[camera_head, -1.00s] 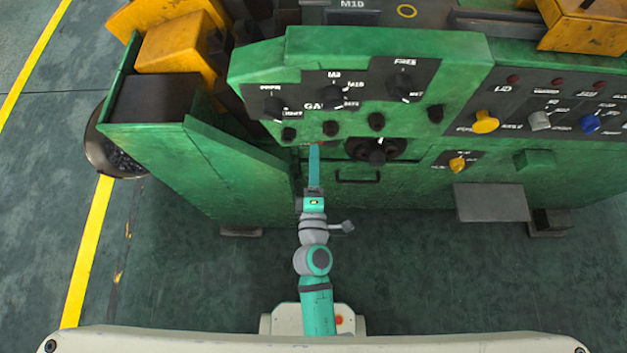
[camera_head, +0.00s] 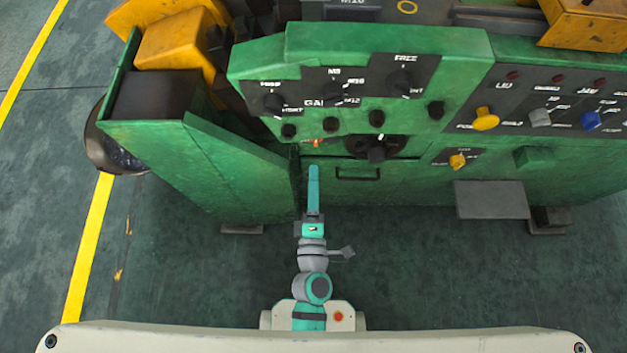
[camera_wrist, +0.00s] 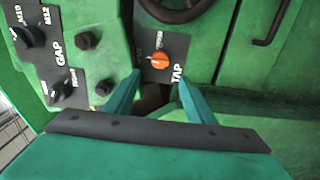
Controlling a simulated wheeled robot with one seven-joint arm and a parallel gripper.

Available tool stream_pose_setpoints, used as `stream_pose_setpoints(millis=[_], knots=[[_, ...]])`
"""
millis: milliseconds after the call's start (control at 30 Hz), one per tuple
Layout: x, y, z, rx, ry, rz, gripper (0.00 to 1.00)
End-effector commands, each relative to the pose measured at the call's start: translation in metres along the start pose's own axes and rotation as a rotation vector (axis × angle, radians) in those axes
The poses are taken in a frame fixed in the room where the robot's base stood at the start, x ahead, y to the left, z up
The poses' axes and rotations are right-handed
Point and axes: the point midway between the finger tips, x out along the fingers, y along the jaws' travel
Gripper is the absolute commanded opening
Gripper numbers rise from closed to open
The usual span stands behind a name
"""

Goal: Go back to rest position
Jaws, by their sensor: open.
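My gripper (camera_head: 314,170) is at the end of my teal and grey arm, in front of the green machine (camera_head: 240,165) in the head view. In the wrist view my gripper's two teal fingers (camera_wrist: 160,92) are apart with nothing between them. An orange knob (camera_wrist: 159,60) on a dark plate marked TAP lies beyond the fingertips. It shows as a small orange spot in the head view (camera_head: 316,143), above and apart from the fingertips.
A panel with GAP dials (camera_head: 334,97) overhangs the knob area. A dark handwheel (camera_head: 376,149) and a drawer handle (camera_head: 358,174) are to the right. A grey step (camera_head: 491,199) juts out lower right. The dark floor (camera_head: 430,270) between my base and the machine is clear.

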Motion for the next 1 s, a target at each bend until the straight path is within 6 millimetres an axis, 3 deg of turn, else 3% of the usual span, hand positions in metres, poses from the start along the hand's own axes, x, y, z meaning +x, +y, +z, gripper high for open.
stream_pose_setpoints(millis=[467, 667, 1000], knots=[[-0.006, -0.001, -0.001, 0.037, 0.002, -0.007, 0.50], [-0.053, -0.005, -0.006, 0.369, 0.002, -0.063, 0.50], [-0.154, 0.011, -0.004, 1.186, -0.098, -0.165, 0.50]])
